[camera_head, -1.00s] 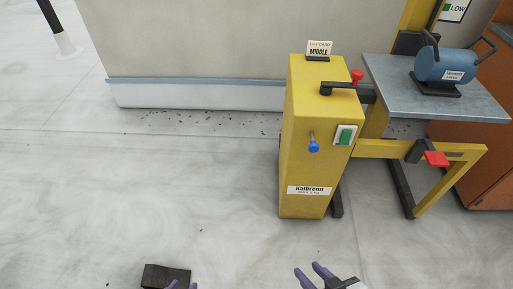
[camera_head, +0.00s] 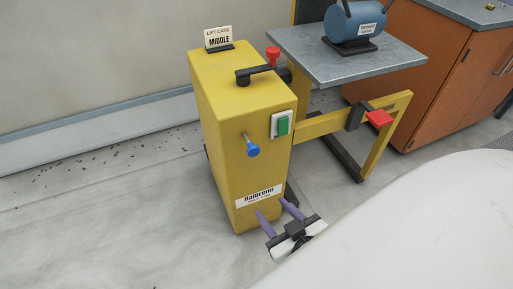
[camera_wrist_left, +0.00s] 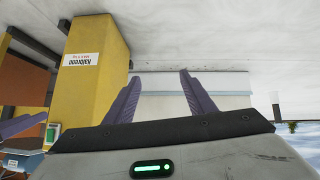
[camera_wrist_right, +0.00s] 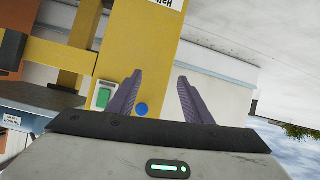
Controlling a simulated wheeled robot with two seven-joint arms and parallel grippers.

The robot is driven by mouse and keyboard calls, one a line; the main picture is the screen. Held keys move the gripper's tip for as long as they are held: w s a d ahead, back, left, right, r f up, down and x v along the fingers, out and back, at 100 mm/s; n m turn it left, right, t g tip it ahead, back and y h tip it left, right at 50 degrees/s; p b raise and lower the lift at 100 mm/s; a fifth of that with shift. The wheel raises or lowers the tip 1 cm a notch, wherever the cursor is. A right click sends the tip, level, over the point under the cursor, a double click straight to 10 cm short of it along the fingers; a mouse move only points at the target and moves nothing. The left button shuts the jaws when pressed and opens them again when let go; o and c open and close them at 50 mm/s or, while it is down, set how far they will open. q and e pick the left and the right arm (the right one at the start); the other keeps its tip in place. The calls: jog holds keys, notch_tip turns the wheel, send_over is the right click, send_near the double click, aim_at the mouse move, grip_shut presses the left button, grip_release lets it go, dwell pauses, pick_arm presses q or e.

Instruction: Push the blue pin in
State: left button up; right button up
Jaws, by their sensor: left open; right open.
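The blue pin (camera_head: 253,150) sticks out of the front of the yellow lift column (camera_head: 222,110), with a bare metal shaft showing between its round head and the column. It also shows in the right wrist view (camera_wrist_right: 142,109), next to one purple finger. My right gripper (camera_head: 273,205) is open and empty, below the pin, in front of the column's lower part near the white label. My left gripper is outside the head view; in the left wrist view its jaws (camera_wrist_left: 158,77) are open and empty, with the column to their left.
A green button (camera_head: 283,125) sits right of the pin. A grey table (camera_head: 350,62) bears a blue cylinder (camera_head: 355,20).

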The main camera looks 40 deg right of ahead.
notch_tip(320, 180, up, 2)
jog(key=w+d+m+t+h+b, duration=0.1)
jog(key=w+d+t+b, duration=0.1)
jog(key=t+b, duration=0.3)
send_near(254, 152)
jog(key=shift+m+h, duration=0.4)
jog(key=shift+m, duration=0.1)
jog(key=p+x, duration=0.2)
jog(key=x, duration=0.5)
jog(key=shift+a+p, duration=0.1)
jog(key=shift+p, duration=0.3)
jog(key=shift+w+f, duration=0.1)
jog(key=shift+w, duration=0.4)
pick_arm(q)
notch_tip(254, 152, down, 3)
jog(key=shift+w+d+f, duration=0.1)
jog(key=shift+d+f, duration=0.05)
jog(key=shift+f, duration=0.05)
pick_arm(e)
jog(key=shift+c, duration=0.3)
jog(key=c, duration=1.1)
pick_arm(q)
jog(key=shift+w+r, duration=0.1)
jog(key=shift+r, duration=0.05)
pick_arm(e)
grip_shut()
